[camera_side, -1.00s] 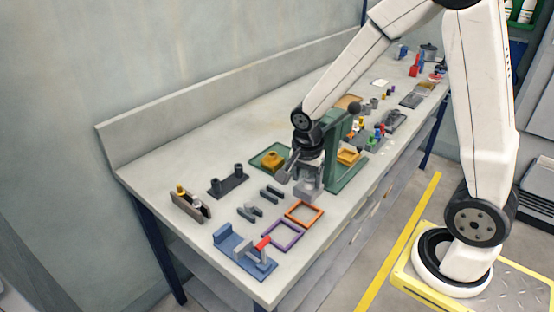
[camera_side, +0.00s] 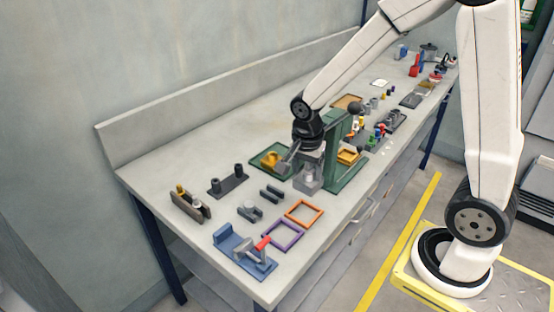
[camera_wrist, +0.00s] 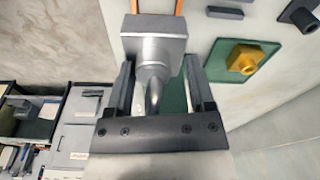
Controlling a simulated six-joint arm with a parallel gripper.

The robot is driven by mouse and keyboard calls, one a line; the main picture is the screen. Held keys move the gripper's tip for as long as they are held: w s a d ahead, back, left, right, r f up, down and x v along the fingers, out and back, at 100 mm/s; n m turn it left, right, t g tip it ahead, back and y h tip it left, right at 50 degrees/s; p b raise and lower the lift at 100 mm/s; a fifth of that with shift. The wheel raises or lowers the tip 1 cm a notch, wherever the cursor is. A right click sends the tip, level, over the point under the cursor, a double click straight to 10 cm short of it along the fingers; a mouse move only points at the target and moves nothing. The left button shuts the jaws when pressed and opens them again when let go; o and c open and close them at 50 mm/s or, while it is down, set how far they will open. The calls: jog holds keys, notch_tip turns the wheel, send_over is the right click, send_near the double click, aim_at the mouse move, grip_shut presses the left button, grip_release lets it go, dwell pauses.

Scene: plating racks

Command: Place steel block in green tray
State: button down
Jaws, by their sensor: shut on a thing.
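The steel block (camera_side: 307,185) is a grey block with a rounded stem; the wrist view shows it too (camera_wrist: 155,30). My gripper (camera_side: 306,166) is shut on its stem, with a finger on each side in the wrist view (camera_wrist: 160,80). The block hangs upright over the table side. The green tray (camera_side: 257,158) lies to the left of and behind the block in the side view, with a yellow piece (camera_side: 270,159) on it. In the wrist view the tray (camera_wrist: 214,62) is right of the block. My gripper hides part of it.
A green press-like stand (camera_side: 336,155) stands close to the right of my gripper. Orange (camera_side: 304,213) and purple (camera_side: 283,236) frames lie in front, with a blue fixture (camera_side: 243,256) nearer the table's end. A dark two-post rack (camera_side: 228,183) is at left. The back-left tabletop is clear.

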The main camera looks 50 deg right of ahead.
jog(key=w+d, duration=1.7)
jog(key=w, duration=0.3)
jog(key=shift+d+r, duration=0.25)
jog(key=shift+r, duration=0.2)
jog(key=shift+f, duration=0.1)
jog(key=shift+f, duration=3.05)
jog(key=shift+f, duration=0.1)
jog(key=shift+f, duration=1.75)
jog(key=shift+f, duration=0.1)
